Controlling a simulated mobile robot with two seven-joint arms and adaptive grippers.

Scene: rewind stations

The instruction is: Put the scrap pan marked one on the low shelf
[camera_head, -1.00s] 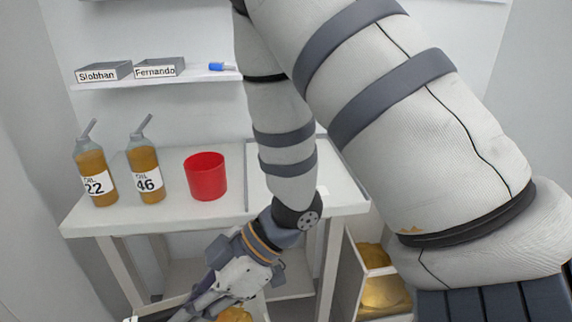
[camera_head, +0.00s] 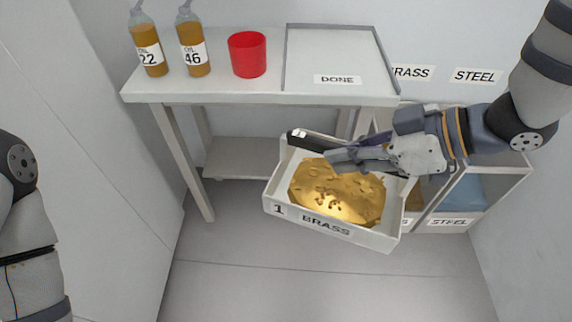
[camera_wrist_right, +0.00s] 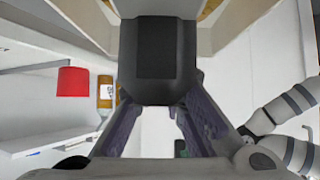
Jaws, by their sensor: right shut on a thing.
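The scrap pan marked 1 (camera_head: 332,233) is a pale open box labelled BRASS, full of gold-coloured scrap. It hangs in front of the bench, above the floor, slightly tilted in the picture. In the right wrist view the black handle (camera_wrist_right: 158,60) sits between the fingers. The low shelf (camera_head: 238,160) is under the bench; its visible left part is bare, and the pan hides its right part. My left arm shows at the left edge, but its gripper is out of view.
The bench top (camera_head: 270,92) holds two oil bottles (camera_head: 150,55), (camera_head: 194,50), a red cup (camera_head: 247,55) and an empty tray marked DONE (camera_head: 335,50). Bench legs flank the shelf. Bins with a blue STEEL one (camera_head: 458,197) stand at right. The floor in front is clear.

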